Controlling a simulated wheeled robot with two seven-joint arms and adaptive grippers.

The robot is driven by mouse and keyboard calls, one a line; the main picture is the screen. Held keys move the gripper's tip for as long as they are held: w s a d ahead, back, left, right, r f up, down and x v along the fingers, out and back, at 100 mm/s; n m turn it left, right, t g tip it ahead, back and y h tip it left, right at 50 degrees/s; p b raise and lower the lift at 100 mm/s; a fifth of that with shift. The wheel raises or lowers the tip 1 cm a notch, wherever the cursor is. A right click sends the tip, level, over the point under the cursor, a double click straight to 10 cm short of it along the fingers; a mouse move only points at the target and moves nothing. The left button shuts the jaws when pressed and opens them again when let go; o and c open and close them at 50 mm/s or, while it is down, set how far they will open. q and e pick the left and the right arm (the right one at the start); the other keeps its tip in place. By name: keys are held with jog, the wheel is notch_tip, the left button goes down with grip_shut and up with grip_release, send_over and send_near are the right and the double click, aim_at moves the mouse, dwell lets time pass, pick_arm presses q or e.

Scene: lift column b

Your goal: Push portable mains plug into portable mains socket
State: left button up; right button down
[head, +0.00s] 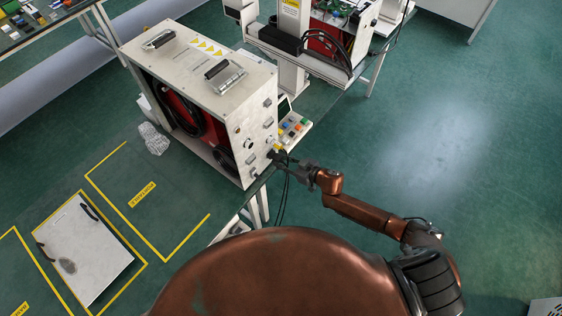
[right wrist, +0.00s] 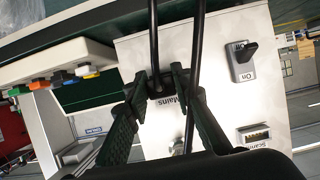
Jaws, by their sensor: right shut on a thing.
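My right gripper (head: 284,158) is at the front panel of the white portable unit (head: 192,75), near its lower right corner. In the right wrist view its two fingers (right wrist: 160,80) are shut on the black mains plug (right wrist: 160,91), with a black cable beside it. The plug is up against or very close to the pale panel (right wrist: 222,100), just by the printed word "Mains". The socket is hidden behind the plug and fingers, so I cannot tell how far in the plug is. My left gripper is not in view.
A box of coloured buttons (head: 293,127) stands beside the unit; it also shows in the wrist view (right wrist: 60,70). A black switch (right wrist: 243,58) and a connector port (right wrist: 255,136) are on the panel. Crumpled clear wrap (head: 153,138) lies left of the unit. The floor at right is clear.

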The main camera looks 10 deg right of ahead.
jog(key=shift+w+a, duration=0.2)
jog(key=c, duration=1.6)
grip_release()
jog(key=shift+d, duration=0.1)
jog(key=v, duration=1.2)
